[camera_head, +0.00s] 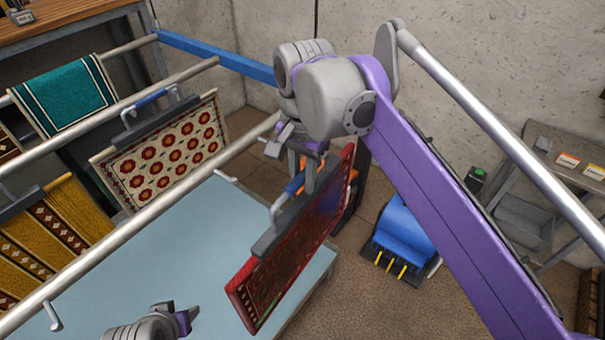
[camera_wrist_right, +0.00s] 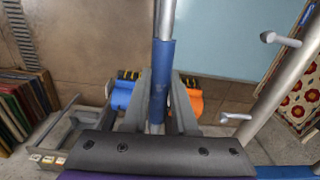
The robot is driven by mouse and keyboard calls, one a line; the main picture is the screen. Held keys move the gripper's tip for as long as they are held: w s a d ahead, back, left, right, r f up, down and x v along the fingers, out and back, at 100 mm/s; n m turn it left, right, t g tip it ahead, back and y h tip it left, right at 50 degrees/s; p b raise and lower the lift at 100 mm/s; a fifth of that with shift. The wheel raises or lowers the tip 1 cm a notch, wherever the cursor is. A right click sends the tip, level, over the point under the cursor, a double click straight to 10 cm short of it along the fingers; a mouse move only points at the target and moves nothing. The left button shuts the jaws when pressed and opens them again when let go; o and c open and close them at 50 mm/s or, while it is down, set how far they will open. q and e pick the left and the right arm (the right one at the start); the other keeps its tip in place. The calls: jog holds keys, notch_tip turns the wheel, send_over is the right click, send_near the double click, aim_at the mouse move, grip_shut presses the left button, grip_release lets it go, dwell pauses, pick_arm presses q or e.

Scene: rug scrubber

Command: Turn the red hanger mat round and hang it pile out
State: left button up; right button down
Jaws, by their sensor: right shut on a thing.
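The red hanger mat (camera_head: 290,262) hangs tilted from a dark grey clamp hanger (camera_head: 268,240), in the middle of the head view. Its visible face is dark red with a dim pattern and brighter red edges; I cannot tell whether this is the pile side. My right gripper (camera_head: 297,150) is above the mat, shut on the hanger. In the right wrist view my right gripper (camera_wrist_right: 160,112) has its fingers on both sides of the hanger's blue grip (camera_wrist_right: 163,65). My left gripper (camera_head: 187,318) shows only partly at the bottom edge, apart from the mat; its jaw state is unclear.
Metal rails (camera_head: 150,218) cross the left side. A teal mat (camera_head: 66,95), a cream-and-red patterned mat (camera_head: 165,155) and yellow patterned mats (camera_head: 50,240) hang there. A pale blue tabletop (camera_head: 190,260) lies below. A blue machine (camera_head: 402,228) stands on the floor at right, beyond the mat.

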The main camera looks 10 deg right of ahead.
jog(key=shift+w+a+m, duration=0.1)
jog(key=shift+w+m, duration=0.1)
jog(key=shift+m, duration=0.1)
pick_arm(q)
jog(key=shift+w+r+p, duration=0.3)
jog(key=shift+r+p, duration=0.1)
jog(key=shift+r, duration=0.2)
jog(key=shift+w+r+p, duration=0.3)
jog(key=shift+r+p, duration=0.05)
jog(key=shift+r, duration=0.25)
pick_arm(e)
jog(key=w+a+f, duration=0.3)
jog(key=w+a, duration=0.5)
jog(key=w, duration=0.3)
jog(key=shift+a, duration=0.4)
pick_arm(q)
jog(key=shift+w, duration=0.15)
pick_arm(e)
jog(key=shift+w, duration=0.1)
jog(key=c, duration=0.6)
grip_release()
